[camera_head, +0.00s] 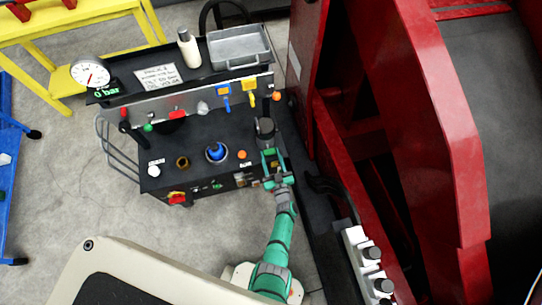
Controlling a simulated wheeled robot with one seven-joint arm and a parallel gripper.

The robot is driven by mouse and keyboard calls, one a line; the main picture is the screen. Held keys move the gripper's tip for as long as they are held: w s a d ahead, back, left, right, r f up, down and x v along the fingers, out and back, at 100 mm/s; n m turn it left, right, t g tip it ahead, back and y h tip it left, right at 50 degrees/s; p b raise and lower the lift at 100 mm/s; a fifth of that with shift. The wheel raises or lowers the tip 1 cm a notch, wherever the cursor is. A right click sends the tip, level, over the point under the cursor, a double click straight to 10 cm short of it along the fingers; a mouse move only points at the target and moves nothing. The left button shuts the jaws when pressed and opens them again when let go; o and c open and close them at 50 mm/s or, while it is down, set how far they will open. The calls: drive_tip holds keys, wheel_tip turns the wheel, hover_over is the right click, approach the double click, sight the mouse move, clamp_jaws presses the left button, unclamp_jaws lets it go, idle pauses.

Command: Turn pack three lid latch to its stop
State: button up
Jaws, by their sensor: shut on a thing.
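My gripper (270,157), green with dark parts, is at the right end of the black cart top. It is shut on a small part there, which its fingers largely hide. A dark grey cylinder (265,131) stands right at the fingertips; I cannot tell whether it is the held part. No label for pack three is readable, and I cannot identify the lid latch. My green arm reaches up from the bottom of the view.
The cart (200,140) carries a blue knob (216,152), a brass ring (183,162), a white knob (154,170) and an orange button (242,154). A gauge (90,73) stands on its upper shelf. A large red frame (430,120) rises close on the right.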

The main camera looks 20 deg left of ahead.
drive_tip(key=n, duration=1.3)
drive_tip(key=shift+n, duration=2.5)
drive_tip(key=o, duration=1.1)
drive_tip(key=shift+c, duration=0.2)
